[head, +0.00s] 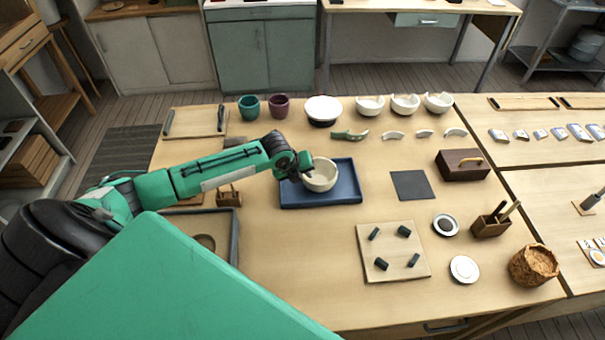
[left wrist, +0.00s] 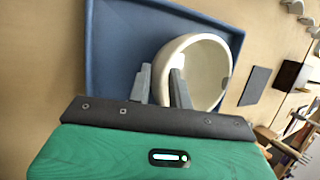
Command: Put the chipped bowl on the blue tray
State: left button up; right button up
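The chipped bowl (head: 321,177) is cream-coloured and appears over the right half of the blue tray (head: 290,199), with its open side up. I cannot tell whether its base touches the tray. My left gripper (head: 301,172) is at the bowl's left rim. In the left wrist view, the fingers of my left gripper (left wrist: 161,87) straddle the wall of the bowl (left wrist: 208,68), one outside and one inside. Whether they press on it is unclear. The blue tray (left wrist: 112,50) lies beneath. The chip is not clear. My right gripper is not in view.
White bowls (head: 404,104) and cups (head: 249,107) line the back of the table. A green shard (head: 349,135) lies behind the tray. A dark mat (head: 411,185), a wooden box (head: 462,164) and a board with dark pieces (head: 393,251) are to the right.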

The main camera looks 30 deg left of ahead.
pick_arm(q)
jog(key=o, duration=0.4)
jog(key=shift+o, duration=0.2)
jog(key=shift+r, duration=0.1)
jog(key=b+v, duration=0.1)
jog(key=v, duration=1.1)
